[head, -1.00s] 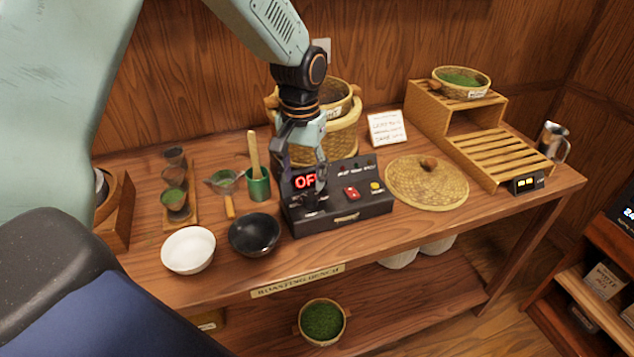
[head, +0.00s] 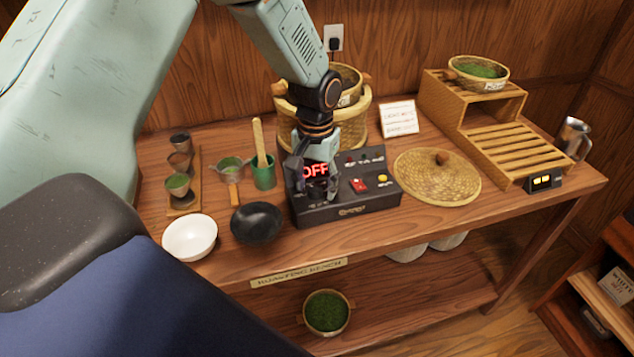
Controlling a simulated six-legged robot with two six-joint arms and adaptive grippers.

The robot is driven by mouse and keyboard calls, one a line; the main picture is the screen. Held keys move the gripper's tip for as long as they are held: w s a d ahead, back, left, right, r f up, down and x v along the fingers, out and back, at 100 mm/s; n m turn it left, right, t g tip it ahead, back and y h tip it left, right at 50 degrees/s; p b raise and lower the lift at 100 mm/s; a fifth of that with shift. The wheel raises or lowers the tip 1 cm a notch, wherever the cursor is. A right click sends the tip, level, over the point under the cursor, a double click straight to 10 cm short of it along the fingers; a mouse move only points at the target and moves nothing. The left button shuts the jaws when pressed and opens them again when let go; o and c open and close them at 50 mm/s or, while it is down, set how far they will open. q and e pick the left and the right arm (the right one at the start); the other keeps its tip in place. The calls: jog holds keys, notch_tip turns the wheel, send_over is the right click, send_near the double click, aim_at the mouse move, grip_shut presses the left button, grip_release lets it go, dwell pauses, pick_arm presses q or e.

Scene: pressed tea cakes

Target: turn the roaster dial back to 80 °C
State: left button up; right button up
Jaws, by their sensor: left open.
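The roaster control box (head: 345,207) is a black unit on the wooden bench. Its red display (head: 315,170) reads OFF, partly covered by my gripper. A red switch (head: 358,185) and a yellow button (head: 383,178) sit on its right half. My left gripper (head: 316,194) points down over the left part of the box, fingers open. The dial is hidden behind the fingers, and I cannot tell whether they touch it. My right gripper is not in view.
A black bowl (head: 257,223) and white bowl (head: 190,237) stand left of the box. A green cup (head: 263,177) holding a wooden tool stands close behind. A woven lid (head: 437,178) lies to the right. The roaster basket (head: 352,132) is behind my gripper.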

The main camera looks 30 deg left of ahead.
pick_arm(q)
jog(key=shift+a, duration=0.3)
jog(key=shift+d, duration=0.25)
jog(key=c, duration=0.4)
jog(key=shift+a+f, duration=0.1)
jog(key=c, duration=0.8)
